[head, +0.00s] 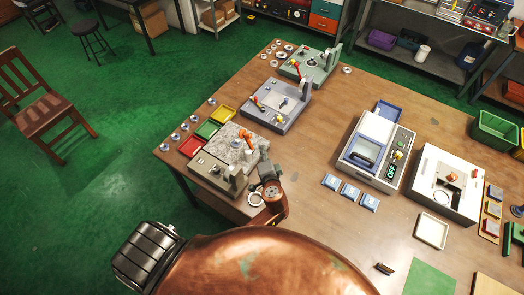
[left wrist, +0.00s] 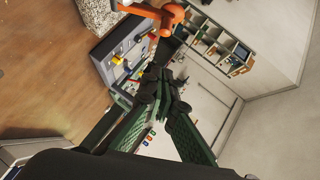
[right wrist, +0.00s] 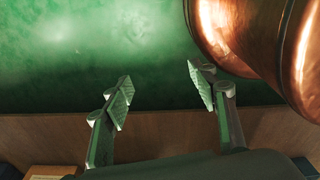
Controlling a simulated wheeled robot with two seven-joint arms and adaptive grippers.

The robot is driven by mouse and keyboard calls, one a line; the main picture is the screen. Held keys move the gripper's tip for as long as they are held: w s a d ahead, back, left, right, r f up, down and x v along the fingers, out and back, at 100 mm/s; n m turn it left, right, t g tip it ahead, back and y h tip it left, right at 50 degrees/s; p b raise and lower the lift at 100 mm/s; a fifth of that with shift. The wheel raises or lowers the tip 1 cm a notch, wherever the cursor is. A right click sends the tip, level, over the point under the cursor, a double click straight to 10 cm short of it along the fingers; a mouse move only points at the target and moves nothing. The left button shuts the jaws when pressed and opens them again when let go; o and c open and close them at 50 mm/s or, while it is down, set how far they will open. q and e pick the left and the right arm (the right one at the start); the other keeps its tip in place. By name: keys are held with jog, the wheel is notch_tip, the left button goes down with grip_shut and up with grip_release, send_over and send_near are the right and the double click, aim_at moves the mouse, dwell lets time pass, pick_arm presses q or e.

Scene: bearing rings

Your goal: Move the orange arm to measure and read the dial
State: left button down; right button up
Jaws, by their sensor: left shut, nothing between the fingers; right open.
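The measuring station stands at the left edge of the table, with a grey granite plate (head: 228,142) and a beige housing (head: 220,177). Its orange arm (head: 246,135) rises at the plate's right side. In the left wrist view the orange arm (left wrist: 168,18) is at the top, beside the speckled granite (left wrist: 97,15). My left gripper (left wrist: 163,88) is shut and empty, apart from the orange arm. In the head view it is beside the station's right side, partly hidden by its own links. I cannot make out a dial reading. My right gripper (right wrist: 162,91) is open and empty.
Red (head: 191,146), green (head: 207,130) and yellow (head: 223,115) trays lie left of the station. A grey fixture (head: 275,103) stands behind. A white machine reading OFF (head: 372,150) stands right; table between is mostly clear.

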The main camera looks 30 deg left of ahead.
pick_arm(q)
jog(key=w+a+f+p, duration=0.2)
jog(key=w+a+f, duration=0.1)
jog(key=w+a, duration=0.2)
jog(key=shift+a+f, duration=0.35)
jog(key=shift+a, duration=0.85)
pick_arm(e)
jog(key=shift+w+a+r, duration=0.2)
jog(key=shift+r, duration=0.4)
jog(key=shift+w+a+r, duration=0.15)
jog(key=shift+a+r, duration=0.05)
jog(key=shift+r, duration=0.35)
pick_arm(q)
jog(key=shift+w+r, duration=0.1)
jog(key=shift+w, duration=0.05)
pick_arm(e)
jog(key=shift+w+r, duration=0.1)
